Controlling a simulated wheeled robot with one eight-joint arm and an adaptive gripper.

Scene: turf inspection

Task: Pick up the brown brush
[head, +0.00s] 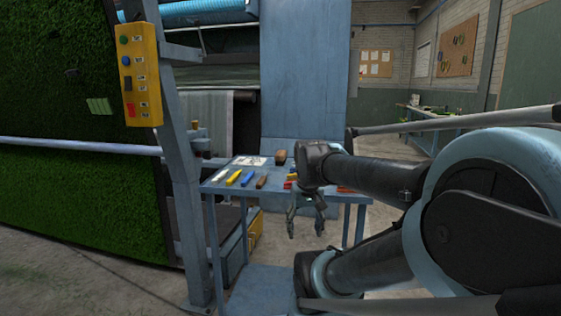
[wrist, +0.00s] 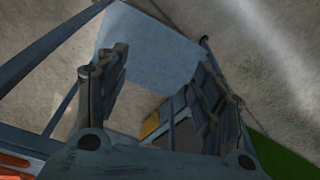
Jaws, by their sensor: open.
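A brown, block-like thing (head: 281,157) that looks like the brush lies at the back of the blue work table (head: 222,188), just left of my arm. A second, smaller brown piece (head: 262,182) lies nearer the table's front edge; I cannot tell its kind. My gripper (head: 305,228) hangs pointing down in front of the table, with its tips below the tabletop. It is open and empty, and its spread fingers also show in the wrist view (wrist: 163,65). No brown brush can be made out in the wrist view.
A white piece (head: 220,175), a yellow one (head: 234,177) and a blue one (head: 247,178) lie along the table front. Red pieces are partly behind my arm. A lower shelf (head: 262,280) is bare where visible. A blue post (head: 187,180) and green turf (head: 75,205) stand left.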

